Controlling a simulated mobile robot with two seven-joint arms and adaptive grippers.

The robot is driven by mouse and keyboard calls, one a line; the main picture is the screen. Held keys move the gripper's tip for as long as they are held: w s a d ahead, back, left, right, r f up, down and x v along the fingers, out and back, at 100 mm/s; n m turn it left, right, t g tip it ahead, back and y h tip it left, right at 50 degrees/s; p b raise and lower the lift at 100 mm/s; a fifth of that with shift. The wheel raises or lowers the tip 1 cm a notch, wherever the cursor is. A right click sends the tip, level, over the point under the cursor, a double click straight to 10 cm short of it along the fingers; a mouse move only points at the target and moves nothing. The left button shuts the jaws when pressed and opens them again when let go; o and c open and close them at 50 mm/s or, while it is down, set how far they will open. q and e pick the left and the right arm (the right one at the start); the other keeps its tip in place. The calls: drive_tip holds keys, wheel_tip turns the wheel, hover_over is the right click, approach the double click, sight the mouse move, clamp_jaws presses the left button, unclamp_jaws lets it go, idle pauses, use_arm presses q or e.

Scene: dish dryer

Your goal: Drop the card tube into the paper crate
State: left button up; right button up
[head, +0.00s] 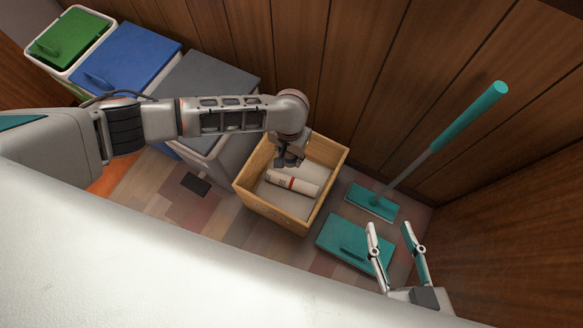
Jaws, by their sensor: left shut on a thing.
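The paper crate (270,211) is a light wooden box on the floor near the middle of the head view. The card tube (308,188) is a pale cylinder with a red band, seen within the crate's opening. My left gripper (286,165) points down over the crate and is shut on the tube near its upper side. The fingertips are small and partly hidden by the wrist, and I cannot tell whether the tube touches the crate's bottom. My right gripper (390,238) is at the lower right, its two fingers apart with nothing between them.
Green (70,38), blue (128,62) and grey (205,85) lidded bins stand along the wall at left. A teal-handled broom (470,115) leans right of the crate. A teal dustpan (352,240) lies near my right gripper. Wooden walls close off the back and right.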

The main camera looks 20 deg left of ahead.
use_arm(q)
drive_tip(key=o, duration=0.8)
wheel_tip(320, 180, up, 12)
